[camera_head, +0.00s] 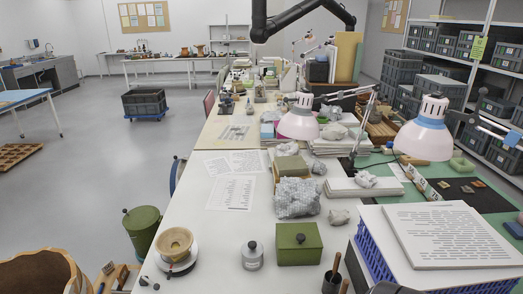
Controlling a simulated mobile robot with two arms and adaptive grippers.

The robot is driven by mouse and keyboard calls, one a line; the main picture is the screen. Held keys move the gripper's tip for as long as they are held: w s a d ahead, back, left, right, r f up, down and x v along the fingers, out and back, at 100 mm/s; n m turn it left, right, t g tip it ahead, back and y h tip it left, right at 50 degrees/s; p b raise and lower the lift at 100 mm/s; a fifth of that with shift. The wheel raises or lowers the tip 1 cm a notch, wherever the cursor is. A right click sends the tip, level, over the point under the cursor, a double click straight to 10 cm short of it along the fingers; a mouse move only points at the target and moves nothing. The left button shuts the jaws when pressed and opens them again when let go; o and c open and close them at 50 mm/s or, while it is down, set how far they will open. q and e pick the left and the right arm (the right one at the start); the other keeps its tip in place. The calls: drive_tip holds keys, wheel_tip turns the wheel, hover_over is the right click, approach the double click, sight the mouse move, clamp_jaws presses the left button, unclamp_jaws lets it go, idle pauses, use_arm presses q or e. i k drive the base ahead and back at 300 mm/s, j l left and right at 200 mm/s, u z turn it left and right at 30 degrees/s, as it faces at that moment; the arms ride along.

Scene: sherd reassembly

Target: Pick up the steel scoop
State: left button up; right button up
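I cannot make out a steel scoop anywhere in the head view. A dark cup (331,284) with upright tools in it stands at the front edge of the white table; what the tools are is too small to tell. A green lidded box (299,244) with a dark knob sits behind it. A small grey jar (252,256) with a dark knob stands left of the box. Neither of my grippers shows in this view.
A tan bowl (174,242) sits on a round white stand at the table's left edge. A green lidded bin (142,229) stands beside the table. Crumpled grey bundles (297,198) and pink-white lamps (299,120) crowd the right. A blue crate (372,250) bears white boards. The table's left middle holds only flat sheets.

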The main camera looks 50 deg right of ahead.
sight(338, 257)
drive_tip(key=l+z, duration=0.15)
drive_tip(key=z, duration=1.95)
drive_tip(key=l+u, duration=0.1)
drive_tip(key=u, duration=1.25)
drive_tip(key=z, duration=1.35)
drive_tip(key=j+u, duration=0.25)
drive_tip(key=u, duration=0.15)
